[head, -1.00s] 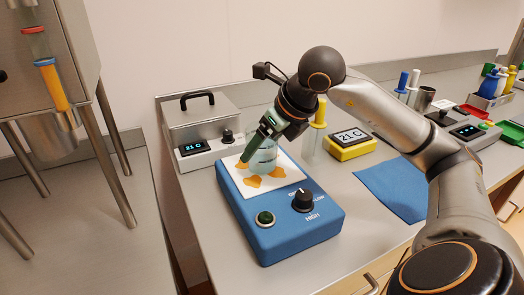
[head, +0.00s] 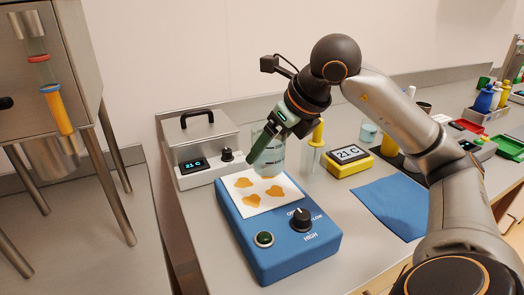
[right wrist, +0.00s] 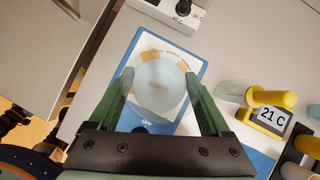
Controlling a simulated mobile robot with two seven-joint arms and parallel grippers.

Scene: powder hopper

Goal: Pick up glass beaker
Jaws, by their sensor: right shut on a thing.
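The clear glass beaker (head: 270,156) is held upright in the green fingers of my right gripper (head: 260,148). It appears just above the far edge of the blue hotplate (head: 285,245), and the stained white top is visible below it. In the right wrist view the beaker (right wrist: 158,88) sits between the two fingers of my right gripper (right wrist: 160,95), which are shut on its sides. The near finger hides part of the beaker in the head view. My left gripper is not in view.
A steel bath with a 21 C display (head: 208,158) stands behind left. A yellow thermometer box (head: 348,161) and a yellow-topped cylinder (head: 313,152) are close on the right. A blue cloth (head: 395,206) lies farther right. The steel hopper (head: 50,75) is at left.

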